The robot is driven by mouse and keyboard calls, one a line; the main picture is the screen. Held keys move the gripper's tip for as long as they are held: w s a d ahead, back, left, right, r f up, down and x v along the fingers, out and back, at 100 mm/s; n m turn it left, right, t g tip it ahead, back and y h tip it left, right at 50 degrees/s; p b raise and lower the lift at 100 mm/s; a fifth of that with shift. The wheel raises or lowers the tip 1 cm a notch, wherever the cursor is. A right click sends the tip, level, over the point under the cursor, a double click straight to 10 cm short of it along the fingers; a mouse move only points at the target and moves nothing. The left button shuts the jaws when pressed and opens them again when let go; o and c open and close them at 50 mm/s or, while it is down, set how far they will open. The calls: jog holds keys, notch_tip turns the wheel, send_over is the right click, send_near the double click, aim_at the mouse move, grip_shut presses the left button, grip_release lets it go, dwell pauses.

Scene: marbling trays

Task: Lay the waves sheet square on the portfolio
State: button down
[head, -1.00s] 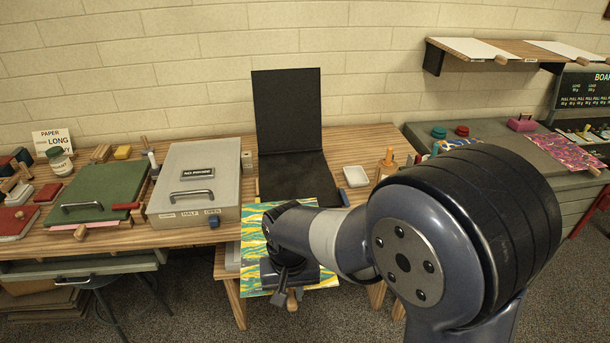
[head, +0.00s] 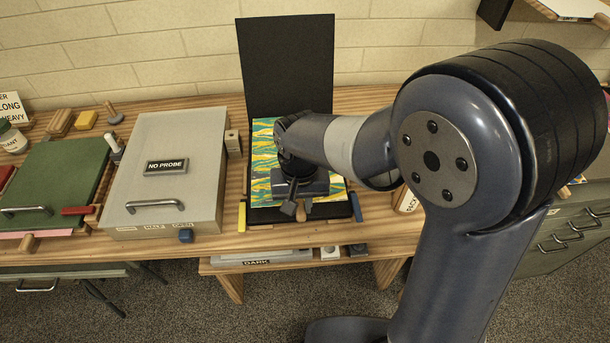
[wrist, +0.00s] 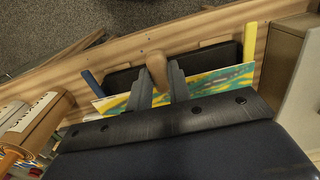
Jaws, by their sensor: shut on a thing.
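The waves sheet (head: 263,132), patterned in yellow, green and teal, is over the lower leaf of the open black portfolio (head: 300,215). It also shows in the wrist view (wrist: 215,84). My gripper (head: 296,212) is shut on the sheet's wooden grip (wrist: 157,66) at its front edge. The portfolio's upper leaf (head: 287,65) stands upright against the wall. A black strip of the lower leaf shows in front of the sheet. My wrist and arm hide the sheet's middle and right part. I cannot tell whether the sheet touches the portfolio.
A yellow strip (head: 242,216) and a blue strip (head: 356,207) flank the portfolio's front corners. A grey box labelled NO PROBE (head: 125,200) and a small wooden block (head: 233,142) stand to the left. Table labels and a wooden-sided thing (wrist: 32,122) are at the right.

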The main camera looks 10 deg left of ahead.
jog(key=shift+w, duration=0.2)
jog(key=shift+s+f, duration=0.1)
jog(key=shift+f, duration=0.15)
jog(key=shift+f+b, duration=3.35)
jog(key=shift+f, duration=0.75)
jog(key=c, duration=0.7)
grip_release()
jog(key=shift+c, duration=0.2)
